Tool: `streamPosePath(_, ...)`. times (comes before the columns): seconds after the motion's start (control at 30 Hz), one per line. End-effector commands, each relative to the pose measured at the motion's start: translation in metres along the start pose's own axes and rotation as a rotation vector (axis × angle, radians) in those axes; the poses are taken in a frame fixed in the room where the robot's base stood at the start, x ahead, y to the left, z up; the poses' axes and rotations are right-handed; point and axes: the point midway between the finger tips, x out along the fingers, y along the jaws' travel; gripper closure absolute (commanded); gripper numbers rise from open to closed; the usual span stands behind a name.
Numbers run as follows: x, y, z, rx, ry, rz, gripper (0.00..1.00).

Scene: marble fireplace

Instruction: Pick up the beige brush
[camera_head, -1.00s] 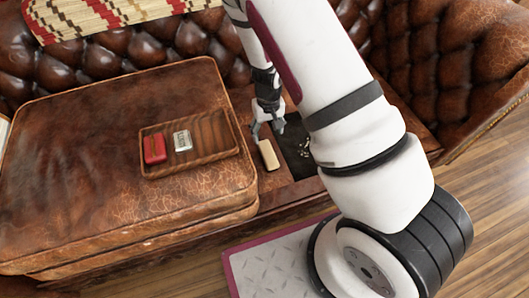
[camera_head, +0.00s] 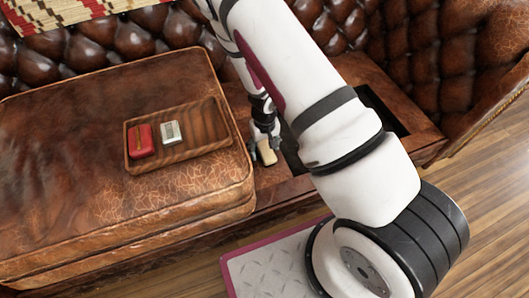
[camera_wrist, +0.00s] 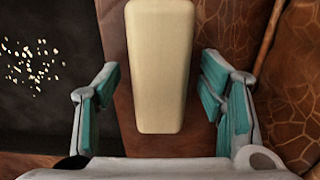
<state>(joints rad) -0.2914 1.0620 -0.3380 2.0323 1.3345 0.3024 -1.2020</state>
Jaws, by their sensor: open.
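The beige brush (camera_head: 267,152) lies on the brown wooden surface of the sofa base, just right of the big leather cushion. My gripper (camera_head: 264,142) is right above it in the head view and hides part of it. In the wrist view the beige brush (camera_wrist: 160,65) is a smooth oblong block that runs up and down the picture. My gripper's two teal-padded fingers (camera_wrist: 164,95) stand open, one on each side of its near end, with a gap on both sides.
A wooden tray (camera_head: 203,122) on the leather cushion (camera_head: 80,115) holds a red object (camera_head: 141,141) and a pale object (camera_head: 170,132). The cushion rises close to the left of my gripper. A dark recess with small pale specks (camera_wrist: 40,65) lies beside the brush.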

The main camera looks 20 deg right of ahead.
Motion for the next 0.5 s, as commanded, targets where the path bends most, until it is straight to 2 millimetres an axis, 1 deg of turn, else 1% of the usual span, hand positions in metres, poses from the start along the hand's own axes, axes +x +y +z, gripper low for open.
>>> streamPosePath(0.03,0.0052,0.0001,0.0001,0.000,0.000,0.000,0.37)
streamPosePath(0.1,0.0069,0.0001,-0.0001,0.000,0.000,0.000,0.37)
streamPosePath(0.3,0.0061,0.0000,-0.0004,0.000,0.001,0.000,0.37)
streamPosePath(0.33,0.0061,0.0000,-0.0004,0.000,0.001,0.000,0.41)
streamPosePath(0.37,0.0060,0.0000,-0.0004,0.000,0.001,0.000,0.48)
streamPosePath(0.4,0.0060,0.0000,-0.0004,0.000,0.001,0.000,0.57)
streamPosePath(0.47,0.0060,0.0000,-0.0004,0.000,0.001,0.000,0.71)
streamPosePath(0.5,0.0060,0.0000,-0.0004,0.000,0.001,0.000,0.80)
